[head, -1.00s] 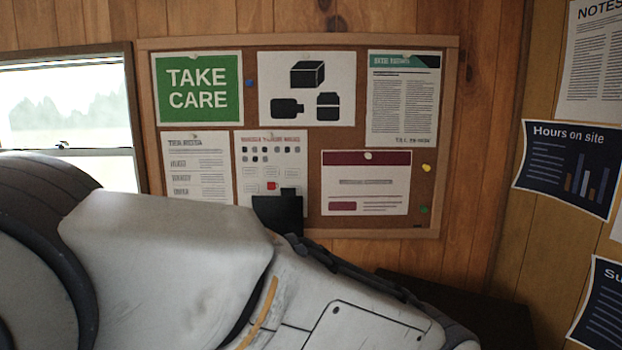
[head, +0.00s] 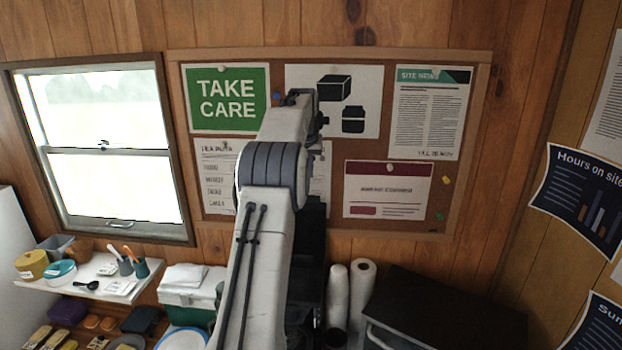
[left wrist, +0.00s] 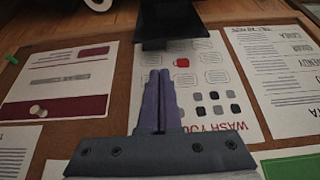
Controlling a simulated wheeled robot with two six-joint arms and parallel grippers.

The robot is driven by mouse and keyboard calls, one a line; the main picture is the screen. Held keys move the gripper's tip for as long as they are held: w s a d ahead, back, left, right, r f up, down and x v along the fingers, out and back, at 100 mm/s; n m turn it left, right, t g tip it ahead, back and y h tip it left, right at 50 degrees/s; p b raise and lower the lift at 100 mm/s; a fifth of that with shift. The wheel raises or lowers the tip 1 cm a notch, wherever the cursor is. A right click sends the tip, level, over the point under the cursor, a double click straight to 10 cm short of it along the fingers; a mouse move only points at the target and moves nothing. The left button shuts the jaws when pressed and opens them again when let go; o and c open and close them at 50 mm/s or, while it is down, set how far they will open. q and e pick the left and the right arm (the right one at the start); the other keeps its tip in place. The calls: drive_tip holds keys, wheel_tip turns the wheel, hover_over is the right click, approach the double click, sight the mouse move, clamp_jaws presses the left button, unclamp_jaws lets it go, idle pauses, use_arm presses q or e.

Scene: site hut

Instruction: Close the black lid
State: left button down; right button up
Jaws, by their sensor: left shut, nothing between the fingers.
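A black panel, which looks like the black lid (head: 311,240), stands raised in front of the notice board in the head view, partly hidden by my arm. The lid also shows at the top of the left wrist view (left wrist: 168,25), where the board appears upside down. My left gripper (left wrist: 160,78) is shut and empty, with its fingertips pointing toward the board and the lid just beyond them in the picture. I cannot tell the gap. In the head view my arm hides the fingers. What the lid belongs to is mostly hidden. My right gripper is out of view.
White paper rolls (head: 362,285) stand right of my arm, beside a large black-topped box (head: 450,305). A green and white cool box (head: 190,298) is left of the arm. A shelf (head: 95,285) with tubs and cups lies under the window (head: 105,150).

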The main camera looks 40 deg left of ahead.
use_arm(q)
drive_tip(key=p, duration=0.3)
hover_over(310, 208)
wheel_tip(310, 208, down, 8)
drive_tip(key=shift+w+a+r, duration=0.1)
drive_tip(key=shift+a, duration=0.05)
drive_tip(key=shift+w+a+f+p, duration=0.15)
drive_tip(key=shift+f+p, duration=0.15)
drive_tip(key=shift+f, duration=0.15)
